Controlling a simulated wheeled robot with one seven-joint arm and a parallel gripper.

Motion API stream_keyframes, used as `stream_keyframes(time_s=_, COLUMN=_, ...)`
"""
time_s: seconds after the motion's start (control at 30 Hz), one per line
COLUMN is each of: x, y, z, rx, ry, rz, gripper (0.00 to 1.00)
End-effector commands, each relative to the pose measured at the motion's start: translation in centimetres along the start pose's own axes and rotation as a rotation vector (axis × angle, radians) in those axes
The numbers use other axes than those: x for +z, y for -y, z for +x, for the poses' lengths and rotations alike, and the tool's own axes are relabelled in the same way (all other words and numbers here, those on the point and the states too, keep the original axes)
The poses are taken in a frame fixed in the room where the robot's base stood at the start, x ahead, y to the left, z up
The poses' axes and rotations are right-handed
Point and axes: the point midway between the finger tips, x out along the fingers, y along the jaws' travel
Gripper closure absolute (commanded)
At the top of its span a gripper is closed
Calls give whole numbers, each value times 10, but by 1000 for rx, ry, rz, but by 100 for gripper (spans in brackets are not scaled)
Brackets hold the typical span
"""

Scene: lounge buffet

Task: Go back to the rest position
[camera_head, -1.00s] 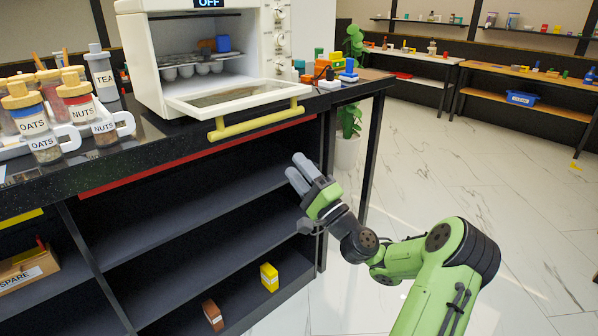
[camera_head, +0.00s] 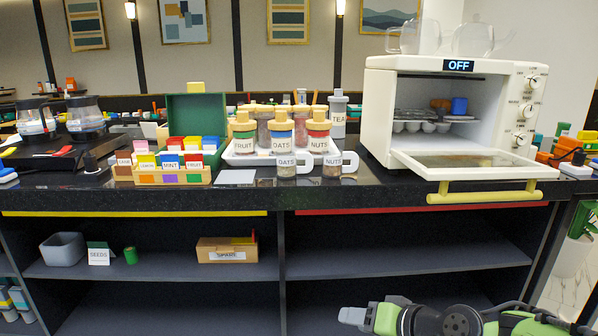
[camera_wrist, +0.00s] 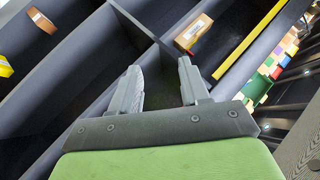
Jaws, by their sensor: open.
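My gripper (camera_head: 354,316) is low at the bottom right of the head view, in front of the lower shelves and below the counter. In the wrist view my gripper (camera_wrist: 160,82) shows two grey fingers spread apart with nothing between them. It is open and empty. My green arm runs off the lower right of the head view.
The black counter (camera_head: 400,194) holds a white toaster oven (camera_head: 378,110) with its door (camera_head: 470,163) down, labelled jars and a packet rack (camera_head: 160,176). Shelves below hold a SPARE box (camera_head: 226,250) and a grey bin (camera_head: 63,249). Open floor shows at far right.

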Motion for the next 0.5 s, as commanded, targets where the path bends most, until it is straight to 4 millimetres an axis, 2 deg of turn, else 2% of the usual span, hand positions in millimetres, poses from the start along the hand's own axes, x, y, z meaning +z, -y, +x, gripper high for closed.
stream_keyframes(time_s=0.03, x=22, y=12, z=-4, rx=95, ry=73, rz=-92, gripper=54)
stream_keyframes(time_s=0.1, x=50, y=19, z=-20, rx=232, ry=154, rz=-188, gripper=54)
stream_keyframes(time_s=0.2, x=80, y=25, z=-54, rx=391, ry=214, rz=-275, gripper=54)
stream_keyframes(time_s=0.33, x=108, y=28, z=-98, rx=523, ry=234, rz=-316, gripper=54)
stream_keyframes(time_s=0.5, x=140, y=26, z=-148, rx=605, ry=229, rz=-309, gripper=54)
